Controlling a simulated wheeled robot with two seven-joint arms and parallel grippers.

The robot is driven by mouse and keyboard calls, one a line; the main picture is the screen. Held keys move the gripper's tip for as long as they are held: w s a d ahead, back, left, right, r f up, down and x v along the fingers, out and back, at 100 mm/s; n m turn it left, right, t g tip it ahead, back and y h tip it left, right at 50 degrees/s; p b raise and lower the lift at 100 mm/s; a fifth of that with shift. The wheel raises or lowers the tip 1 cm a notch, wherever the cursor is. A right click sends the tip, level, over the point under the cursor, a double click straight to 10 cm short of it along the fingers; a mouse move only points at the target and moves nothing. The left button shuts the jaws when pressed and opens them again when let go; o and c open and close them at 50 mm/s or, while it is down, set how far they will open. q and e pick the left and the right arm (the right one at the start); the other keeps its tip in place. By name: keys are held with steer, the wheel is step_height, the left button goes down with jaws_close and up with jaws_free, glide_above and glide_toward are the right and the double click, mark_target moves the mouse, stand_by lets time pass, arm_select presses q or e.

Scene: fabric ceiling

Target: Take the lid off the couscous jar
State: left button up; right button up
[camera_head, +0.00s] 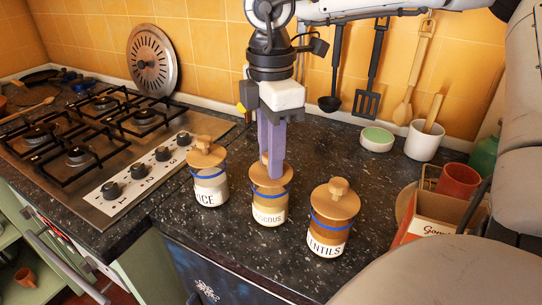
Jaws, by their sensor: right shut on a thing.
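The couscous jar (270,214) stands upright on the dark counter, between the rice jar (211,188) on its left and the lentils jar (329,237) on its right. Its wooden lid (285,179) sits at the top of the jar. My right gripper (270,170) comes down from above with its purple fingers shut on the lid's knob, which they mostly hide. The rice and lentils jars have similar wooden lids with knobs. My left gripper is not in view.
A gas hob (95,140) lies to the left. A small green-topped bowl (376,139) and a white cup (423,141) stand at the back right. A box (440,214) and a red cup (458,181) are at the right. Utensils hang on the tiled wall.

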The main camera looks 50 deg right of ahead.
step_height(320, 180, up, 28)
steer(key=p, duration=0.3)
stand_by(0.4)
